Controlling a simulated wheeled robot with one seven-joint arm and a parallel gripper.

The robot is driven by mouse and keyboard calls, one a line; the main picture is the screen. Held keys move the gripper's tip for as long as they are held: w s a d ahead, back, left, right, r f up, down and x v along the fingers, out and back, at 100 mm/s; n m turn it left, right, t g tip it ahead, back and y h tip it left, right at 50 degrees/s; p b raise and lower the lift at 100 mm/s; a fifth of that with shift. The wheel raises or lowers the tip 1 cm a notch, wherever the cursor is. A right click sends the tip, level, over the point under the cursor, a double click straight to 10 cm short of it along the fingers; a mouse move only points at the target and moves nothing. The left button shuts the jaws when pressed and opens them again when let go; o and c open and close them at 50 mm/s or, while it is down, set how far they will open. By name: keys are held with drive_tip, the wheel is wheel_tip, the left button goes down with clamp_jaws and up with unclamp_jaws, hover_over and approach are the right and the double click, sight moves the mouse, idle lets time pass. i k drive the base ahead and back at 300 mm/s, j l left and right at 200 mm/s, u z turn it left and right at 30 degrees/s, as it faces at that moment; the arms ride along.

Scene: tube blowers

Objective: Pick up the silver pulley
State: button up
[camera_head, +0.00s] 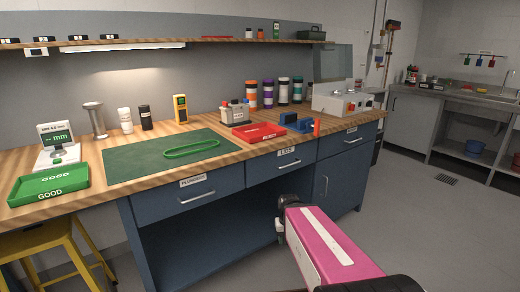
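A silver spool-shaped piece (95,120), wide at top and bottom and narrow in the middle, stands upright at the back left of the wooden bench. It is the only thing here that looks like the silver pulley, though I cannot be sure. My pink arm reaches in from the bottom right, and its dark end, my gripper (283,220), is in front of the bench drawers, below the benchtop. My gripper is far to the right of the silver piece and apart from it. Its fingers are too dark and small to tell whether they are open.
A green mat (130,171) with a green belt loop (191,149) lies mid-bench. A gauge (57,145), a green tray (48,184), a white bottle (125,120) and a black bottle (146,118) surround the silver piece. A yellow stool (60,248) stands at the front left.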

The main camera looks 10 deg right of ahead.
sight(337, 93)
drive_tip(key=i+l, duration=0.15)
drive_tip(key=l, duration=0.25)
drive_tip(key=i+l+u, duration=0.1)
drive_tip(key=l, duration=0.25)
drive_tip(key=i+l, duration=0.15)
drive_tip(key=l, duration=0.25)
drive_tip(key=i+l+u, duration=0.1)
drive_tip(key=l, duration=0.3)
drive_tip(key=i+l, duration=0.15)
drive_tip(key=l, duration=0.25)
drive_tip(key=i+l+u, duration=0.1)
drive_tip(key=l, duration=0.35)
